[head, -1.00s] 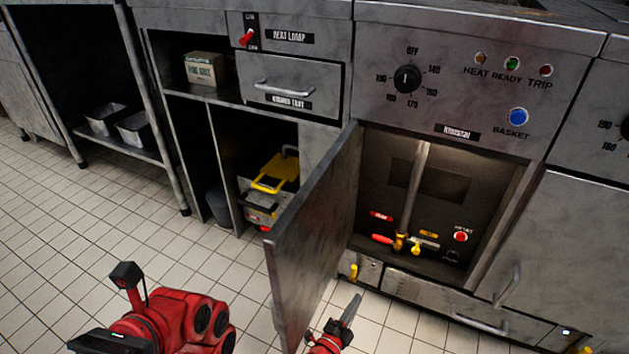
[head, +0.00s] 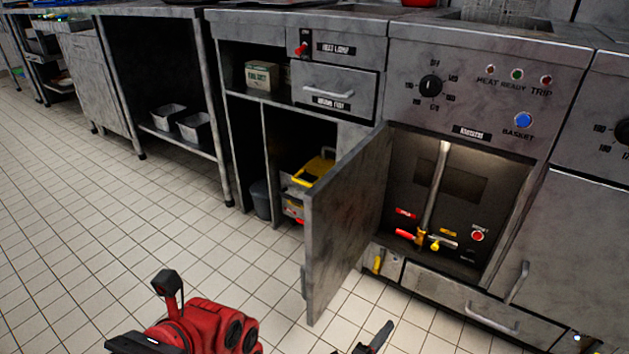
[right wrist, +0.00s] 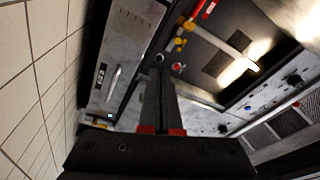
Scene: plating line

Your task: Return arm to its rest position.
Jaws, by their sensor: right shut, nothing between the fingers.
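My right gripper (head: 375,338) shows at the bottom edge of the head view, in front of the open cabinet door (head: 345,225) and low over the floor. In the right wrist view its fingers (right wrist: 158,82) are together with nothing between them. They appear apart from the cabinet fittings beyond. A red part of my own arm (head: 205,328) shows at the bottom left of the head view. My left gripper cannot be made out.
The open fryer cabinet holds a pipe with a red-handled valve (head: 406,234), a yellow valve (head: 434,245) and a red button (head: 477,236). A yellow-topped caddy (head: 318,168) stands in the left bay. Tiled floor (head: 90,230) is clear at left.

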